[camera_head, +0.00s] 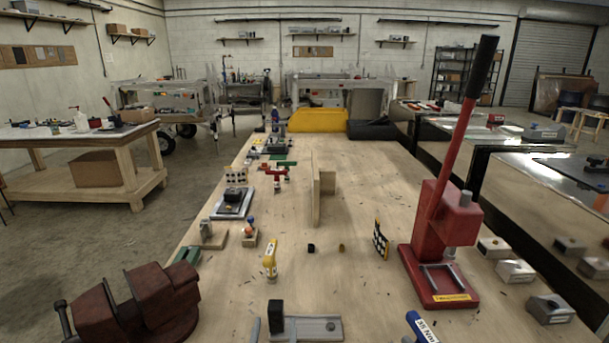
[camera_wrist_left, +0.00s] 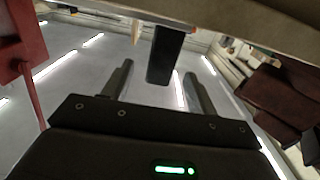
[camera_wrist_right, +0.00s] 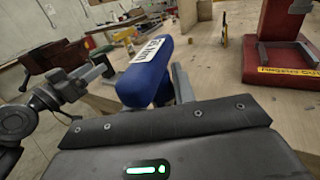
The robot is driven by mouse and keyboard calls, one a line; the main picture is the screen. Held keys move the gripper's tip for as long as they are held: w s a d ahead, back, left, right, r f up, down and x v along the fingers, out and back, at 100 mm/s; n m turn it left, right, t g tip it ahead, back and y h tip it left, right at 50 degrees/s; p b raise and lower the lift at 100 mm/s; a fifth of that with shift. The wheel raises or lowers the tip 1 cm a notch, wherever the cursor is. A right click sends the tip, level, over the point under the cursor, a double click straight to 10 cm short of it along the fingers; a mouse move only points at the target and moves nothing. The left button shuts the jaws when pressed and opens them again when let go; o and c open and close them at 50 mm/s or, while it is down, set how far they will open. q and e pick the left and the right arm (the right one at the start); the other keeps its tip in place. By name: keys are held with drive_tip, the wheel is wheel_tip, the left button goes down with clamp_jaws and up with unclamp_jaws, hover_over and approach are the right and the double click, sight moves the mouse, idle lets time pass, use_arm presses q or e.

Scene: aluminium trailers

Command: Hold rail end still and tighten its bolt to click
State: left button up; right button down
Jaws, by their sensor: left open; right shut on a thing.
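A silver rail (camera_head: 312,327) lies at the near edge of the bench in the head view, with a small dark round spot near its right end, perhaps a bolt head. An upright black block (camera_head: 276,317) stands at its left end. My left gripper (camera_head: 272,324) is open, its fingers on either side of the block; the left wrist view shows the block (camera_wrist_left: 165,52) between the spread fingers (camera_wrist_left: 158,68). Contact cannot be told. My right gripper (camera_wrist_right: 152,98) is shut on a blue tool handle (camera_wrist_right: 150,70) with a white label, right of the rail. The tool's far end is hidden.
A red vise (camera_head: 140,308) stands at left and a red lever press (camera_head: 440,250) at right.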

sight(275, 319)
use_arm(q)
drive_tip(key=shift+w, duration=2.35)
drive_tip(key=shift+c, duration=0.5)
drive_tip(key=c, duration=1.1)
